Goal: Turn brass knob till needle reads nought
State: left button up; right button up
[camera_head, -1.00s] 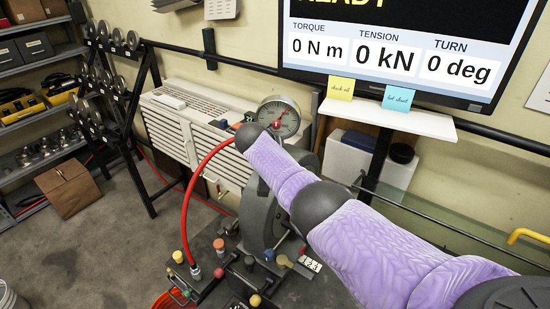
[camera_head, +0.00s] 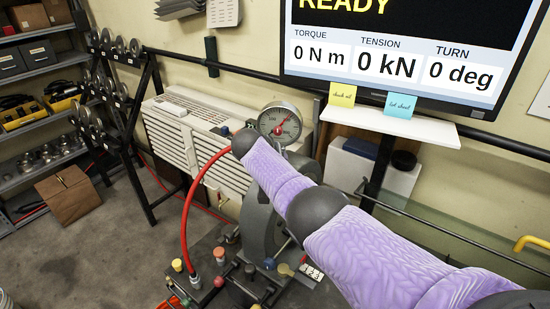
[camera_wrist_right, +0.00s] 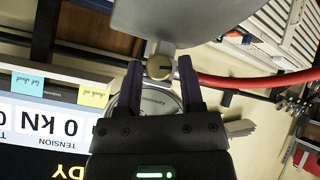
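The round dial gauge (camera_head: 279,122) stands behind the end of my right arm in the head view. The brass knob (camera_wrist_right: 159,66) shows in the right wrist view, in front of the gauge (camera_wrist_right: 160,103), whose face is partly hidden by my gripper. My right gripper (camera_wrist_right: 160,63) is open, with a dark finger on each side of the knob and a visible gap at both sides. In the head view my purple arm hides the knob and this gripper. My left gripper is not in view.
A red hose (camera_head: 187,215) arches left of my arm and passes near the knob in the wrist view. A monitor (camera_head: 400,50) reads 0 N m, 0 kN and 0 deg. A shelf with sticky notes (camera_head: 400,105) lies below it. A weight rack (camera_head: 125,120) stands at left.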

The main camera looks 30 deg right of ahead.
jog(key=shift+s+a+r+p, duration=0.1)
jog(key=shift+a+r+p, duration=0.05)
jog(key=shift+r+p, duration=0.2)
jog(key=shift+p+v, duration=0.95)
jog(key=shift+v, duration=0.25)
jog(key=v, duration=0.6)
jog(key=shift+s+a, duration=0.2)
jog(key=shift+a, duration=0.15)
jog(key=shift+r, duration=0.15)
